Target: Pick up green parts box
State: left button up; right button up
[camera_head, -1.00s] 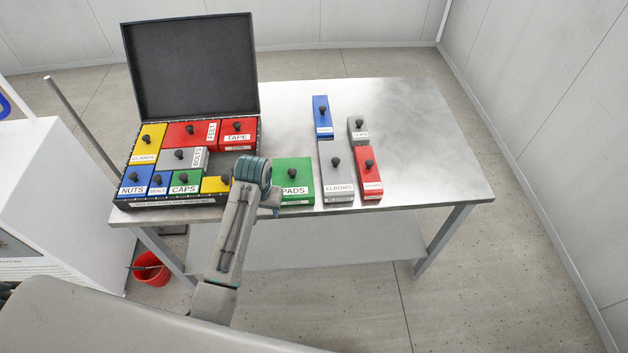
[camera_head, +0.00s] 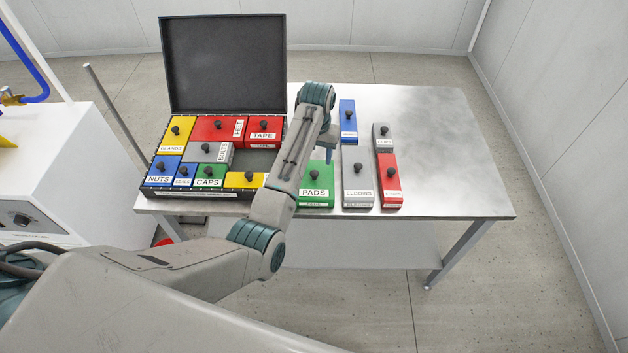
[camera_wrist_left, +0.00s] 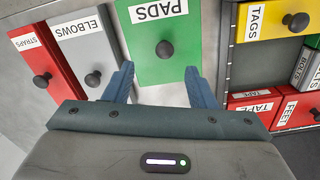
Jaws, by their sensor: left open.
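The green parts box (camera_head: 316,192), labelled PADS, sits on the metal table just right of the open case. A black knob stands on its lid. In the left wrist view the green box (camera_wrist_left: 154,68) is at the top centre, its knob a little beyond my fingertips. My left gripper (camera_head: 328,154) is above the table, just behind and above the green box's knob. The wrist view shows its two blue fingers (camera_wrist_left: 157,72) apart, with nothing between them. A second green box, labelled CAPS (camera_head: 210,178), lies inside the case. My right gripper is not in view.
The black case (camera_head: 224,62) has its lid raised and holds several coloured boxes. Right of the green box stand a grey ELBOWS box (camera_head: 357,172), a red box (camera_head: 389,175), a blue box (camera_head: 347,118) and a small grey box (camera_head: 383,134). The table's right side (camera_head: 455,165) is clear.

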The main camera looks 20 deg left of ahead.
aim_at(314, 173)
pick_arm(q)
jog(key=shift+f, duration=0.95)
jog(key=shift+a+f+p, duration=0.15)
jog(key=shift+f+p, duration=0.45)
jog(key=shift+p, duration=0.15)
jog(key=f, duration=0.1)
jog(key=f+p, duration=0.1)
jog(key=f, duration=0.1)
jog(key=shift+a+f, duration=0.2)
jog(key=shift+a, duration=0.05)
jog(key=shift+f, duration=0.4)
grip_shut()
